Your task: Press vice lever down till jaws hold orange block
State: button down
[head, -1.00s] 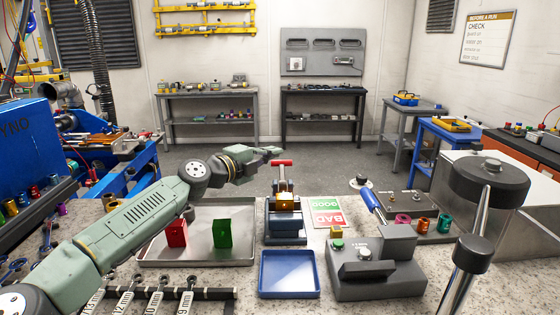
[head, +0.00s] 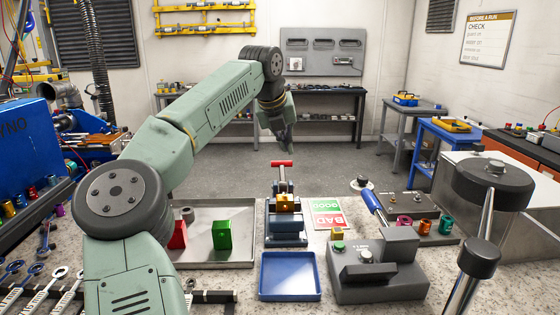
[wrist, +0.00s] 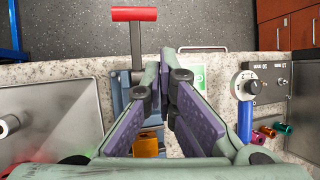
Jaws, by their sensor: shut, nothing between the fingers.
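The blue-grey vice (head: 286,226) stands on the speckled bench in the head view, with the orange block (head: 284,203) at its jaws. Its lever stands up behind the block and ends in a red crossbar handle (head: 281,163). My gripper (head: 287,147) points down just above the handle in the head view, shut and empty. In the wrist view the gripper's fingers (wrist: 167,58) are over the vice, with the red handle (wrist: 134,14) up and left of the tips, apart from them.
A metal tray (head: 240,263) with red and green blocks lies left of the vice. A blue tray (head: 290,276) is in front, and a grey fixture (head: 378,270) stands right. A BAD/GOOD card (head: 328,212) lies beside the vice. The floor beyond the bench is clear.

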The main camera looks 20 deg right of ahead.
notch_tip(320, 180, up, 4)
jog(key=a+y, duration=0.2)
jog(key=y, duration=0.1)
jog(key=b, duration=0.2)
send_near(280, 167)
jog(key=f, duration=0.1)
jog(key=s+f, duration=0.1)
jog(key=f, duration=0.1)
jog(key=shift+s+a+f+t, duration=0.15)
jog(key=shift+t, duration=0.15)
jog(key=w+f+p, duration=0.1)
jog(key=w+d+f+p, duration=0.1)
jog(key=w, duration=0.1)
jog(key=shift+f, duration=0.25)
jog(key=shift+w+f, duration=0.2)
jog(key=shift+f, duration=0.1)
jog(key=shift+a, duration=0.2)
